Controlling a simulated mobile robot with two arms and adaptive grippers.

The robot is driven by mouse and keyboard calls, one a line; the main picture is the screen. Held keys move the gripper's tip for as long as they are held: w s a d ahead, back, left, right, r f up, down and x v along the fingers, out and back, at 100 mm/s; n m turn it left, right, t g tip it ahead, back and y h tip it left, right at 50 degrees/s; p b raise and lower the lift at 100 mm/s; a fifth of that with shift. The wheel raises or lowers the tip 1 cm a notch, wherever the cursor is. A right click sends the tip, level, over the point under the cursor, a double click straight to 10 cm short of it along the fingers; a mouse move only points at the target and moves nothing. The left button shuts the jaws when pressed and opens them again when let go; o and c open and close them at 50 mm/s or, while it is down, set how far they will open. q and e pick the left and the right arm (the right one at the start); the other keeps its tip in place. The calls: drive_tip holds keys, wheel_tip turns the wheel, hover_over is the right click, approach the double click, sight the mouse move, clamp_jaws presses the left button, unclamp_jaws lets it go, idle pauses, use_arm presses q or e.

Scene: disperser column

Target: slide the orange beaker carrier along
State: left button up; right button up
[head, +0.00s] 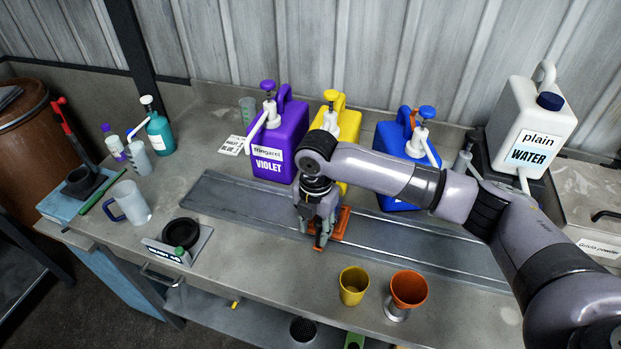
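The orange beaker carrier (343,222) sits on the grey metal track (240,205) that runs along the bench. Its left part is hidden behind my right gripper (319,240). That gripper points down at the carrier, with its fingers at the carrier's front left side. I cannot tell whether the fingers are closed on it or only beside it. No beaker shows on the visible part of the carrier. My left gripper is not in view.
Behind the track stand violet (278,140), yellow (345,120) and blue (392,150) pump jugs; a white water jug (533,125) is at right. Yellow (354,286) and orange (408,288) cups stand in front. The track's left part is clear.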

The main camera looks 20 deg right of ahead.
sight(319, 223)
drive_tip(key=r, duration=0.3)
drive_tip(key=s+r+b, duration=0.1)
drive_tip(key=r, duration=0.1)
drive_tip(key=shift+d+r, duration=0.25)
drive_tip(key=shift+r, duration=0.1)
wheel_tip(319, 223, up, 9)
drive_tip(key=b, duration=0.1)
drive_tip(key=shift+w+b, duration=0.25)
drive_tip(key=shift+b, duration=0.05)
drive_tip(key=shift+f, duration=0.1)
